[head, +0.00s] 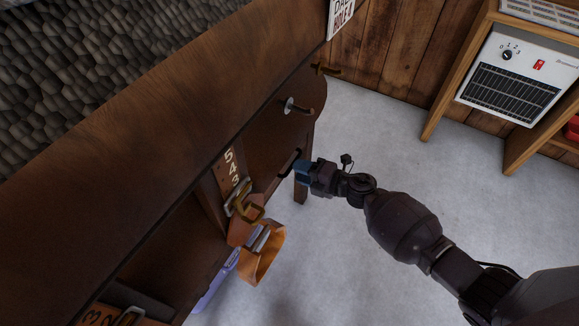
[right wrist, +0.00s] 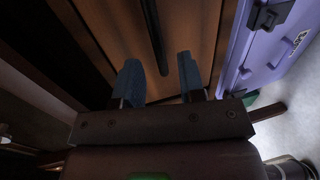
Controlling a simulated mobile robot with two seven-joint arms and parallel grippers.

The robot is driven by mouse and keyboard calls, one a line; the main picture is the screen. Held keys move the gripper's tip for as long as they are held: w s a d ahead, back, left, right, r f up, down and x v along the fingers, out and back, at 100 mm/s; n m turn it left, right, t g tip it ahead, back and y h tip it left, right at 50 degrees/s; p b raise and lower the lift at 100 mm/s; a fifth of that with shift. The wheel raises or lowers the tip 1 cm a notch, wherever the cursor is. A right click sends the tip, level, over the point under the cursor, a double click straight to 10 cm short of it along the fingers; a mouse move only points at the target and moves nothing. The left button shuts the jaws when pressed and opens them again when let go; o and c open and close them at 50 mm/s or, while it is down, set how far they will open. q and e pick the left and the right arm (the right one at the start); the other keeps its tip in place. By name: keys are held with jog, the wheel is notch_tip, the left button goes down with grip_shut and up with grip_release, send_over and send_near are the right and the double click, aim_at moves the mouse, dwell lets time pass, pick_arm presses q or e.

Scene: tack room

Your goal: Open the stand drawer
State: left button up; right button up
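The stand (head: 150,110) is a dark brown wooden piece running diagonally across the left of the head view. A dark bar handle (head: 289,163) sits on its front near the right end, and the front there looks closed. My right gripper (head: 303,171) has blue fingertips and is beside this handle. In the right wrist view the gripper (right wrist: 160,75) is open, with the dark bar handle (right wrist: 155,40) ahead and its near end between the fingertips in the picture. Whether the fingers touch it cannot be told. My left gripper is out of view.
An orange leather strap (head: 262,250) with a buckle hangs off the stand's front. A purple case (head: 213,288) is below it; it also shows in the right wrist view (right wrist: 262,50). Hooks (head: 297,107) stick out above the handle. A heater (head: 510,75) sits in a shelf. Grey floor is free.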

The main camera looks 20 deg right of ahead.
aim_at(290, 166)
jog(key=shift+b+x, duration=0.35)
jog(key=shift+x, duration=1.65)
grip_shut()
